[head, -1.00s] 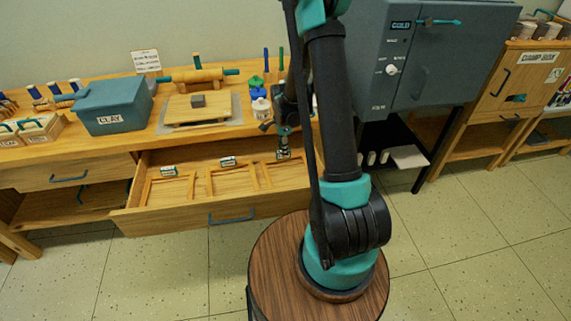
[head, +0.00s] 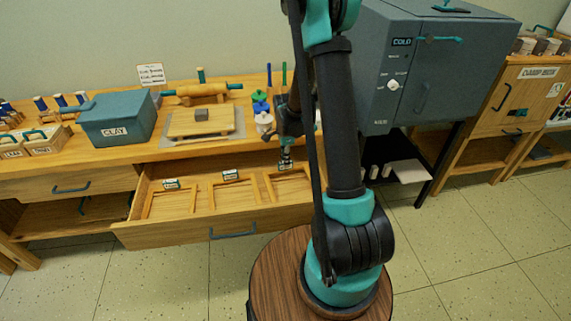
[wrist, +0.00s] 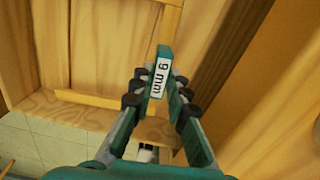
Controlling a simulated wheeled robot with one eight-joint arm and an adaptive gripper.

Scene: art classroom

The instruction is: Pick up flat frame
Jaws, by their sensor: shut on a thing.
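Three flat wooden frames lie side by side in the open drawer (head: 190,231), each with a small labelled block at its far edge. The left frame (head: 151,200) and the middle frame (head: 213,199) stand clear of my gripper. My gripper (head: 286,162) is over the right frame (head: 269,187), partly hidden by my arm. In the wrist view, my gripper (wrist: 157,95) is shut on that frame's teal block (wrist: 163,54), labelled "9 mm". Wooden bars (wrist: 100,98) show beside it. I cannot tell whether the frame is clear of the drawer floor.
The worktop above the drawer holds a blue clay box (head: 117,122), a board (head: 200,123), a rolling pin (head: 203,90) and small jars (head: 263,121). A grey kiln (head: 430,70) stands at the right. The tiled floor (head: 165,285) before the drawer is clear.

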